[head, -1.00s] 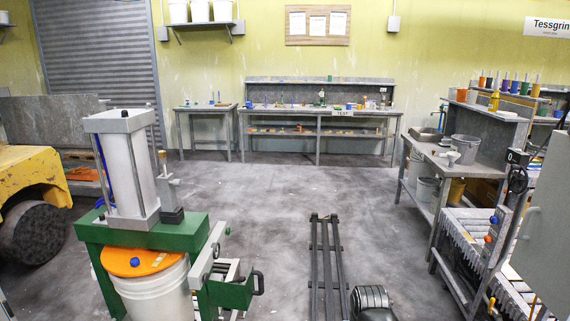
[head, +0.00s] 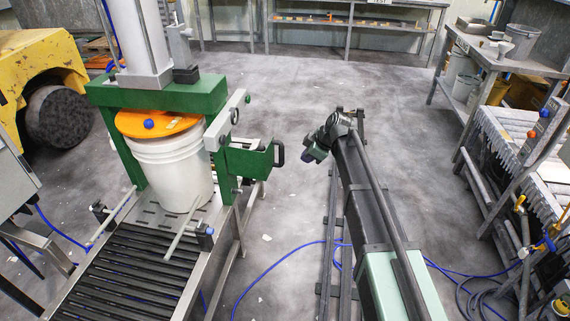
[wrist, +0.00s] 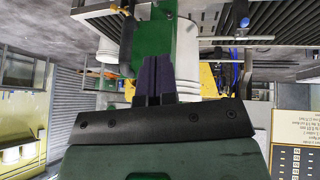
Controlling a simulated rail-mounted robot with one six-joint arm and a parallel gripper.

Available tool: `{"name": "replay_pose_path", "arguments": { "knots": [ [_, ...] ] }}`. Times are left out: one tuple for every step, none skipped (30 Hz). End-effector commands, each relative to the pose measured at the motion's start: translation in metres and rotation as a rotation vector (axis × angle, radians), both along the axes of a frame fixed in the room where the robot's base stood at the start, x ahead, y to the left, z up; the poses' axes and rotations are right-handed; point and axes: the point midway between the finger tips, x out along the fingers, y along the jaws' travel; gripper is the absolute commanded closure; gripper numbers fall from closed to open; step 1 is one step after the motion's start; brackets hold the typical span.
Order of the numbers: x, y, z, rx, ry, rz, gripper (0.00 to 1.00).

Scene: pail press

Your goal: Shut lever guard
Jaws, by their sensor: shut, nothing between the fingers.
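The lever guard (head: 248,162) is a green box-like piece with a black handle (head: 279,152), sticking out to the right of the press. A grey slanted lever bar (head: 228,119) with a ring stands just above and behind it. I cannot tell how far the guard is swung. My gripper (head: 306,157), with dark purple fingertips, is right of the handle and apart from it. In the wrist view my fingers (wrist: 153,74) are closed together and empty, with a green surface (wrist: 152,30) beyond them.
A white pail (head: 172,172) with an orange lid (head: 150,124) stands under the green press frame (head: 160,95). A roller conveyor (head: 125,270) runs toward me. A blue cable (head: 275,265) crosses the floor.

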Motion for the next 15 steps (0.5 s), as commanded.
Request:
{"name": "replay_pose_path", "arguments": {
  "knots": [
    [0.016,0.005,0.007,-0.002,-0.088,0.106,1.0],
    [0.018,0.007,0.009,-0.01,-0.141,0.168,1.0],
    [0.018,0.008,0.011,-0.02,-0.195,0.235,1.0],
    [0.018,0.008,0.011,-0.031,-0.227,0.273,1.0],
    [0.018,0.008,0.012,-0.041,-0.251,0.303,1.0],
    [0.019,0.008,0.012,-0.051,-0.269,0.33,1.0],
    [0.018,0.008,0.012,-0.056,-0.278,0.342,1.0],
    [0.018,0.008,0.012,-0.058,-0.28,0.348,1.0],
    [0.018,0.008,0.011,-0.059,-0.281,0.35,1.0],
    [0.018,0.008,0.011,-0.059,-0.281,0.35,1.0],
    [0.018,0.008,0.01,-0.059,-0.281,0.349,1.0],
    [0.019,0.009,0.008,-0.06,-0.279,0.35,1.0],
    [0.019,0.01,0.006,-0.059,-0.279,0.349,1.0],
    [0.02,0.011,0.004,-0.059,-0.279,0.349,1.0],
    [0.021,0.013,0.0,-0.059,-0.279,0.349,1.0]
  ]
}}
